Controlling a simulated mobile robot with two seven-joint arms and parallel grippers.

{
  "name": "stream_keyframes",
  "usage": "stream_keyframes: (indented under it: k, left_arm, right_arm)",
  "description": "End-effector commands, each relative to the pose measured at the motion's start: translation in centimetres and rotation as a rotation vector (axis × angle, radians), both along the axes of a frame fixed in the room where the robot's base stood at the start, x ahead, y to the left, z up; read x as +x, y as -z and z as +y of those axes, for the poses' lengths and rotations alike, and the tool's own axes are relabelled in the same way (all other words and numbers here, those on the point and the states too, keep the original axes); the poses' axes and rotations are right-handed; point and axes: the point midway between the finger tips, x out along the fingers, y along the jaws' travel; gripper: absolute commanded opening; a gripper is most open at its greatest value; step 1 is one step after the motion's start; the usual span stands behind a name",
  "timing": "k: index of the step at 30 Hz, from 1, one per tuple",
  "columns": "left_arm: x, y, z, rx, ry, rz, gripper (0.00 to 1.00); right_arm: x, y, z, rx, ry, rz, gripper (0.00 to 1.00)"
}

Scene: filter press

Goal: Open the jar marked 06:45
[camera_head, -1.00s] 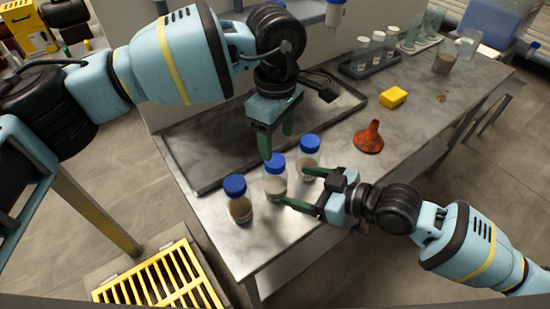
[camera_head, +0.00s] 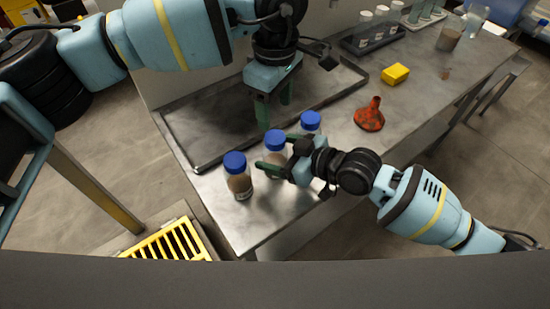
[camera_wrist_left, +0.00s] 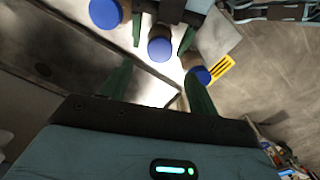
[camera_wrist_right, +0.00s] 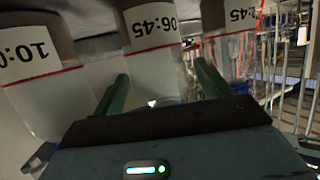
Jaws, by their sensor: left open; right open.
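Three blue-capped jars stand upright in a row near the table's front corner. The middle jar (camera_head: 274,141) carries the label 06:45, which shows upside down in the right wrist view (camera_wrist_right: 150,28). My right gripper (camera_head: 276,153) is open, low down, with one finger on each side of the middle jar; I cannot tell whether they touch it. My left gripper (camera_head: 274,105) is open and empty, pointing down behind the jars and over the tray's edge. In the left wrist view the middle jar's blue cap (camera_wrist_left: 160,49) shows beyond its fingers.
The left jar (camera_head: 238,178) and the right jar (camera_head: 311,122) stand close beside the middle one. A metal tray (camera_head: 200,160) lies behind.

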Motion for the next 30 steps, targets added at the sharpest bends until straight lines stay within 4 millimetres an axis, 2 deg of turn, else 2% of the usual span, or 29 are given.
stream_keyframes:
  k: [12, 27, 30]
  left_arm:
    - [-0.01, -0.01, -0.01, 0.0, 0.0, 0.0, 0.6]
    - [-0.01, -0.01, -0.01, 0.0, 0.0, 0.0, 0.6]
    - [-0.02, 0.0, -0.03, 0.0, 0.007, 0.0, 0.51]
  right_arm:
    - [0.33, 0.25, 0.6, 0.0, 0.0, -0.001, 0.74]
    - [0.32, 0.25, 0.57, 0.0, 0.0, -0.001, 0.09]
    - [0.31, 0.26, 0.57, -0.001, 0.0, 0.001, 0.0]
